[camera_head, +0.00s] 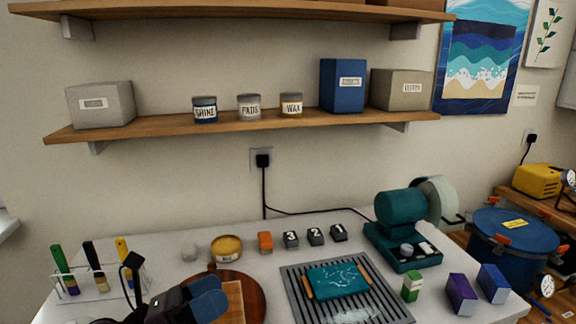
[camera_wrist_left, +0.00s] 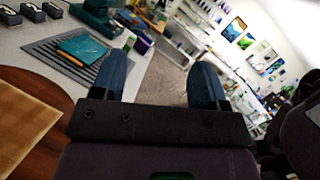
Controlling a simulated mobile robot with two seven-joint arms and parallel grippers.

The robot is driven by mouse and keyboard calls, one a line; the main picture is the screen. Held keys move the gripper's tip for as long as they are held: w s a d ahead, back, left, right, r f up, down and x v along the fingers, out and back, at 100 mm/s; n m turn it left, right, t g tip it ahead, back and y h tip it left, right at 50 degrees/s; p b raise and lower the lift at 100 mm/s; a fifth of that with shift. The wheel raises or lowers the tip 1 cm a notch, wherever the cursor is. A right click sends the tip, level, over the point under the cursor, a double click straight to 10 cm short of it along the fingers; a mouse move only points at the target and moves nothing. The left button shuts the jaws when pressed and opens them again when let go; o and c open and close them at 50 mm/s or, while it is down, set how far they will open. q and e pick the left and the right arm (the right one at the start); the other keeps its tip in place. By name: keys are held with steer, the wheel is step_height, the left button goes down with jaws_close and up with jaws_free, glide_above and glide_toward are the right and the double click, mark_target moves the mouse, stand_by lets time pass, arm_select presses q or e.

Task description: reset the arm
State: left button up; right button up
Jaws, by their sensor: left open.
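My left gripper (camera_head: 208,297) shows at the bottom left of the head view, above a round wooden board. In the left wrist view my left gripper (camera_wrist_left: 163,80) has its two blue fingers spread apart with nothing between them. Beyond the fingers, the wrist view shows the table edge and the floor of the room. My right gripper does not show in either view.
The round wooden board (camera_head: 256,295) is under the gripper. A teal machine (camera_head: 400,220) stands behind. A brush rack (camera_head: 146,280) is at left. A shelf (camera_head: 170,125) spans the wall.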

arm_select(q)
steer(key=w+a+f+n+t+y, duration=0.1)
steer(key=a+n+t+y, duration=0.8)
steer(key=n, duration=1)
steer(key=s+a+f+n+g+y, duration=0.35)
steer(key=a+f+n+y, duration=0.25)
steer(key=f+n+y, duration=0.6)
steer(key=s+f+n+g+h, duration=0.1)
steer(key=s+f+n+g, duration=0.45)
steer(key=s, duration=0.45)
steer(key=s+f+n+g+h, duration=0.1)
steer(key=s+f+n+g, duration=0.4)
steer(key=s, duration=0.5)
steer(key=w+f+t+h, duration=0.1)
steer(key=w+f+t, duration=0.5)
steer(key=w+f, duration=0.2)
steer(key=shift+a+f+t, duration=0.15)
steer(key=shift+f+t, duration=0.25)
steer(key=shift+f, duration=0.05)
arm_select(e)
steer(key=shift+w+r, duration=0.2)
arm_select(q)
steer(key=shift+n, duration=0.25)
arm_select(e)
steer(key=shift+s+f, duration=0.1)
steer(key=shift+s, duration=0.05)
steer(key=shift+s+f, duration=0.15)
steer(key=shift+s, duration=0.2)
